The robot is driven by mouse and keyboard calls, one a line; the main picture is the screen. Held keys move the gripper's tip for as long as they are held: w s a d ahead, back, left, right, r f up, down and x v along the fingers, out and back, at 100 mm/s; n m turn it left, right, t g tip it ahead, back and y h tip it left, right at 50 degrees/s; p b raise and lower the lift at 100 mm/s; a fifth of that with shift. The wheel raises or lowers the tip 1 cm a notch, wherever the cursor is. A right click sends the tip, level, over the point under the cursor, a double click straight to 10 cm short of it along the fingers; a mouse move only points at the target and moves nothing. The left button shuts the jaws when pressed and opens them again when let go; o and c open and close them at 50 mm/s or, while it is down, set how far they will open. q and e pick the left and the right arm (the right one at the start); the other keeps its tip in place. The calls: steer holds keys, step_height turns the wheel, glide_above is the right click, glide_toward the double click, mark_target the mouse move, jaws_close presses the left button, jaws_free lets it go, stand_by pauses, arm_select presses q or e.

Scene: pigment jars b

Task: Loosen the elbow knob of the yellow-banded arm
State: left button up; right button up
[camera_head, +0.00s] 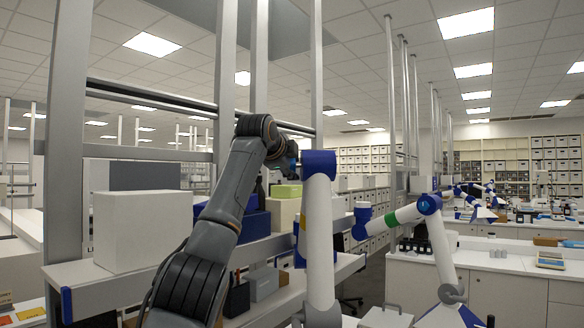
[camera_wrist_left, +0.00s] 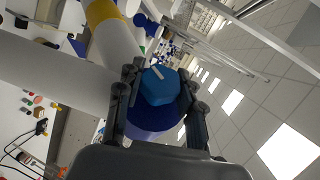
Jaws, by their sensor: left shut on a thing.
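The yellow-banded arm (camera_head: 319,235) stands upright in the head view, white with a blue elbow (camera_head: 318,163) at its top. Its yellow band (camera_wrist_left: 101,13) shows clearly in the left wrist view. My left gripper (camera_head: 291,158) reaches the left side of this elbow. In the wrist view my left gripper (camera_wrist_left: 158,78) has one finger on each side of the light-blue elbow knob (camera_wrist_left: 158,88) and is shut on it. The knob has a pale line on its face and sits on a darker blue housing (camera_wrist_left: 150,119). In the head view the knob is hidden by the gripper. My right gripper is not in view.
A green-banded arm (camera_head: 408,214) with a blue elbow stands on the bench to the right. White boxes (camera_head: 138,232) stand on the shelf to the left, behind my left arm. Grey upright posts (camera_head: 68,130) rise along the shelf. Several small jars lie on the bench in the wrist view.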

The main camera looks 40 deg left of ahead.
arm_select(q)
steer(key=o, duration=1.2)
steer(key=shift+a, duration=0.1)
steer(key=shift+s, duration=0.2)
steer(key=v, duration=1.1)
steer(key=shift+d, duration=0.2)
steer(key=shift+s+r, duration=0.15)
